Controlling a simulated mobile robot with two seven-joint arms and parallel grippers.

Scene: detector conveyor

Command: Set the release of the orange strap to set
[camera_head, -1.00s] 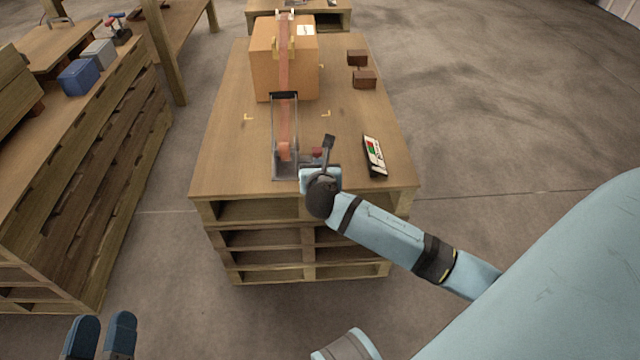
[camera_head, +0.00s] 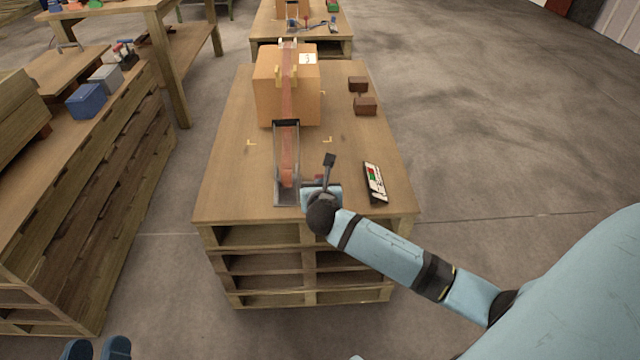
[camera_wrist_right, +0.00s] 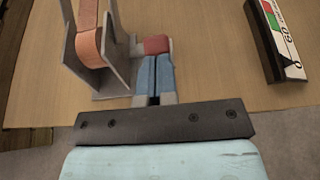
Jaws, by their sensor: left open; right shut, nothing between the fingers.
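The orange strap (camera_head: 287,150) runs over a cardboard box (camera_head: 265,90) and down into a grey metal frame (camera_head: 278,187) on the pallet top. In the right wrist view the strap (camera_wrist_right: 90,40) loops through the frame (camera_wrist_right: 112,75). A red block (camera_wrist_right: 157,44) sticks out at the frame's right side, probably the release's handle. My right gripper (camera_wrist_right: 156,62) is shut and empty, its blue fingertips right at the red block's near side; I cannot tell whether they touch. My left gripper (camera_head: 97,349) is open at the bottom left edge, far from the strap.
A black-and-white card with green and red marks (camera_head: 375,183) lies right of the frame. Two brown blocks (camera_head: 365,106) sit beside the box. Another pallet stack with a blue box (camera_head: 86,101) stands left.

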